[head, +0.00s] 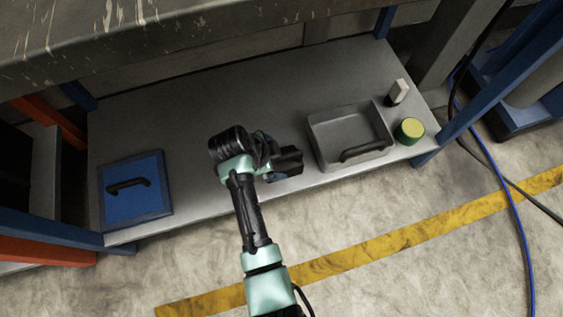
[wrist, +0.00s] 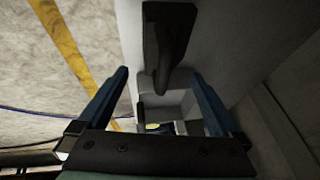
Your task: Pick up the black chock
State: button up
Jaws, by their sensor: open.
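The black chock (head: 290,158) lies on the grey shelf near its front edge, left of the grey tray. In the wrist view the chock (wrist: 168,45) is a dark, tapering shape at the top middle, just beyond the fingertips and between their lines. My gripper (head: 268,150) is right beside the chock in the head view and partly hides it. In the wrist view my gripper (wrist: 160,76) has its two blue fingers apart with nothing held between them. I cannot tell whether a finger touches the chock.
A grey tray (head: 318,138) with a black handle stands to the right. A blue panel (head: 130,205) with a black handle lies at left. The shelf (head: 190,105) between is clear.

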aim_at(288, 162)
jog(key=shift+d+b+x, duration=0.2)
jog(key=shift+b+x, duration=1.05)
jog(key=shift+x, duration=0.65)
jog(key=shift+d+b+x, duration=0.2)
jog(key=shift+b+x, duration=1.05)
jog(key=shift+x, duration=0.65)
jog(key=shift+r, duration=0.2)
jog(key=shift+c, duration=0.2)
grip_shut()
jog(key=shift+w+r, duration=0.1)
